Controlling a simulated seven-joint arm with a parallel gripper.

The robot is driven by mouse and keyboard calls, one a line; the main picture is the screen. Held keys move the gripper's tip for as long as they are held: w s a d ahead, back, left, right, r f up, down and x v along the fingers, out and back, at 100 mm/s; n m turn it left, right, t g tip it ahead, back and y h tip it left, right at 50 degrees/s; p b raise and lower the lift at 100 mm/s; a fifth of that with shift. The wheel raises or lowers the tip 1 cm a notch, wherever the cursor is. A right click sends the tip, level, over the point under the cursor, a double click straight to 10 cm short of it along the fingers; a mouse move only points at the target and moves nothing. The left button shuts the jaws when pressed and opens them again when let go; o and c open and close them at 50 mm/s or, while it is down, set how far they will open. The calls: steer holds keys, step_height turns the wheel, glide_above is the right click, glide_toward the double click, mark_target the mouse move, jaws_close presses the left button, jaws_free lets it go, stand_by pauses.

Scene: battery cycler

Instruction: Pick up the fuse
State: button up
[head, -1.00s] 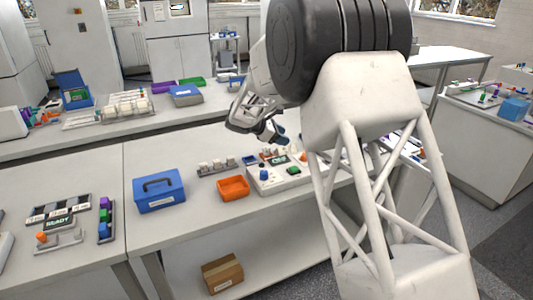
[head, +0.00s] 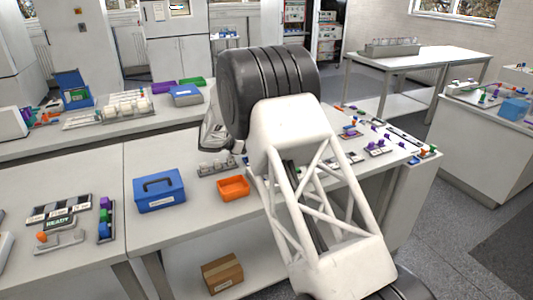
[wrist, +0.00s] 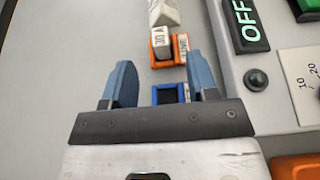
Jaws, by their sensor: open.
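In the wrist view my gripper (wrist: 159,60) is open, with its two blue-grey fingers apart and nothing held between them. A white fuse marked 30 A (wrist: 160,43) sits in an orange holder (wrist: 163,62) with a LINE label, just beyond and between the fingertips. A blue holder (wrist: 156,95) with a dark inside lies between the fingers, nearer the palm and partly covered by it. Another white block (wrist: 163,13) shows at the top edge. In the head view my arm hides the gripper and the fuse.
A pale device with an OFF display (wrist: 246,22), a dark button (wrist: 256,80) and a dial plate stands close right of the fingers. In the head view an orange bin (head: 233,188), a blue toolbox (head: 159,190) and a row of pale blocks (head: 217,165) share the bench.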

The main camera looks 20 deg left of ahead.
steer(key=shift+x, duration=1.3)
steer(key=shift+x, duration=2.65)
jaws_close()
steer(key=shift+r, duration=0.1)
step_height(320, 180, up, 10)
